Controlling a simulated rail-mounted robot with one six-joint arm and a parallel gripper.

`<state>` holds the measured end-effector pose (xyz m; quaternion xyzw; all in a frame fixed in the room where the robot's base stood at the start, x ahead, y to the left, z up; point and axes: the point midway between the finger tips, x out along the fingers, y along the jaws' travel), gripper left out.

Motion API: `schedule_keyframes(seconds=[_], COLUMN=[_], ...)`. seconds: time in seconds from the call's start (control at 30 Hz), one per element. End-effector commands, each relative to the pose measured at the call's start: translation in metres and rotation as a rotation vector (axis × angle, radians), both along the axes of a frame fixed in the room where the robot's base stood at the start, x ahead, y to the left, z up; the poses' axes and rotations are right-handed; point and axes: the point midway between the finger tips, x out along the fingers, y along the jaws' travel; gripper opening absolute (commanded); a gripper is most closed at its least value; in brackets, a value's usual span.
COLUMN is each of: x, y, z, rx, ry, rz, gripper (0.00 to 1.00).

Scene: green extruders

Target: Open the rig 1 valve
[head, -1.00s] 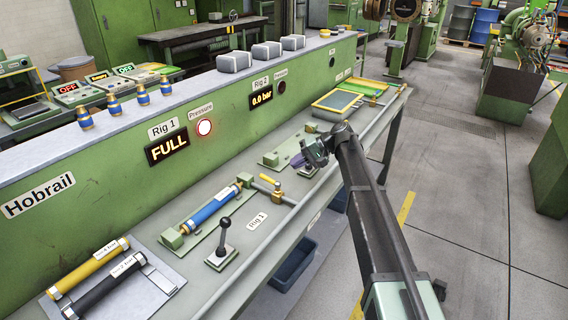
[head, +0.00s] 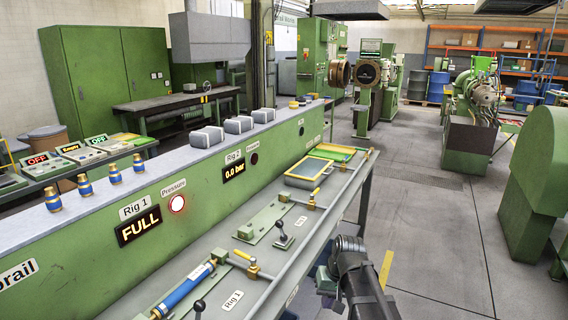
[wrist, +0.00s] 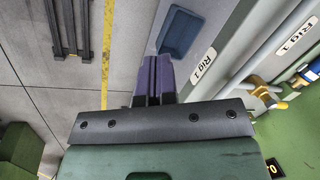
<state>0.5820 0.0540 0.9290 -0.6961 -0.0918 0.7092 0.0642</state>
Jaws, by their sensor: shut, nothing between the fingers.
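The rig 1 valve has a yellow handle (head: 241,254) and a brass body (head: 253,271) on a pipe. It sits at the end of the blue cylinder (head: 184,289), near the Rig 1 label (head: 233,300). In the wrist view the yellow handle (wrist: 278,104) and brass body (wrist: 258,87) are at the right. My gripper (wrist: 152,80) shows two purple fingers together, shut and empty, pointing past the bench edge, apart from the valve. In the head view my wrist (head: 327,279) is right of the bench's front edge; the fingers are hard to make out there.
A black-knobbed lever (head: 198,306) stands near the valve. The rig 2 lever (head: 281,226) is farther back on the bench. A front rail (head: 325,203) runs along the bench edge. A blue tub (wrist: 180,33) lies below the bench. Open floor (head: 440,240) is at the right.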

Motion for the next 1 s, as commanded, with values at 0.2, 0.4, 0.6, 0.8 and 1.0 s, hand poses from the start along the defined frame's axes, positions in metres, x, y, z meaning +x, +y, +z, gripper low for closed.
schedule_keyframes(seconds=[0.2, 0.4, 0.6, 0.8, 1.0], x=[-0.122, -0.125, -0.046, 0.137, 0.224], y=[-0.051, -0.052, 0.017, 0.184, 0.249], z=[-0.001, 0.005, 0.083, 0.162, 0.159], rx=[-0.226, -0.225, -0.223, -0.234, -0.234], ry=[-0.021, -0.02, -0.036, -0.034, -0.002], rz=[-0.032, -0.033, 0.099, -0.058, -0.494], gripper=[0.0, 0.0, 0.0, 0.0, 0.0])
